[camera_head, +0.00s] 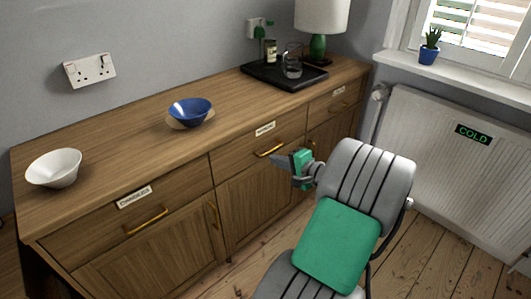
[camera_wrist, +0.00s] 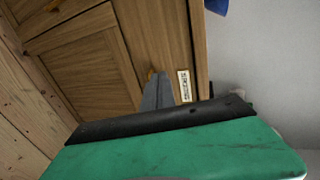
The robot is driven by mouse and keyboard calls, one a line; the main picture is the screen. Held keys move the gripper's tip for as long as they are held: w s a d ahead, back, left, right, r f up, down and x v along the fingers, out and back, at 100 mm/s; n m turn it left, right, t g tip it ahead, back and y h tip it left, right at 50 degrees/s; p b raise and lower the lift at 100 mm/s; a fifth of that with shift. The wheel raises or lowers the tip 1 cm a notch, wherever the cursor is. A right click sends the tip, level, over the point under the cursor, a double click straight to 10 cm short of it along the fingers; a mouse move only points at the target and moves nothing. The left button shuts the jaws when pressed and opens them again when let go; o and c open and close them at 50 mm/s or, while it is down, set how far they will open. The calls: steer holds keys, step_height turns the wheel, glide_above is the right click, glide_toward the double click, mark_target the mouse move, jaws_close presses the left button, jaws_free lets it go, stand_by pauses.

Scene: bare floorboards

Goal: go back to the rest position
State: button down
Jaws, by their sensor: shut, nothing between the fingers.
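My gripper (camera_head: 279,161) is shut and empty in the head view. It is held in front of the sideboard (camera_head: 110,165), near the middle drawer and its brass handle (camera_head: 270,151). I cannot tell whether it touches the drawer front. In the wrist view the shut fingers of my gripper (camera_wrist: 157,92) point toward the wooden drawer fronts, which appear turned on their side. A white label (camera_wrist: 184,86) shows just right of the fingertips.
On the sideboard stand a white bowl (camera_head: 54,168), a blue bowl (camera_head: 190,111) on a wooden plate, a black tray (camera_head: 262,77) with a glass jug and bottle, and a lamp (camera_head: 322,15). A radiator (camera_head: 440,150) marked COLD is at right. Some bare floorboards (camera_head: 425,235) show.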

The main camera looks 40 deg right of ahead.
steer(key=w+a+r+n+g+y+p, duration=0.1)
steer(key=a+r+n+g+p, duration=0.45)
steer(key=a, duration=0.55)
steer(key=w+a+r+n+g+y+p, duration=0.1)
steer(key=a+r+n+g+p, duration=0.1)
steer(key=a+r+n+p, duration=0.55)
steer(key=s+a+r+n+g+h+p, duration=0.1)
steer(key=s+a+r+n+g+p, duration=0.1)
steer(key=s+a+r+p, duration=0.3)
steer(key=s+a+r+n+g+h+p, duration=0.1)
steer(key=s+a+r+n+g+p, duration=0.1)
steer(key=s+a+r+p, duration=0.3)
steer(key=s+a, duration=0.3)
steer(key=a, duration=0.2)
steer(key=shift+r+n+h, duration=0.15)
steer(key=shift+n+h, duration=0.15)
steer(key=shift+n, duration=0.1)
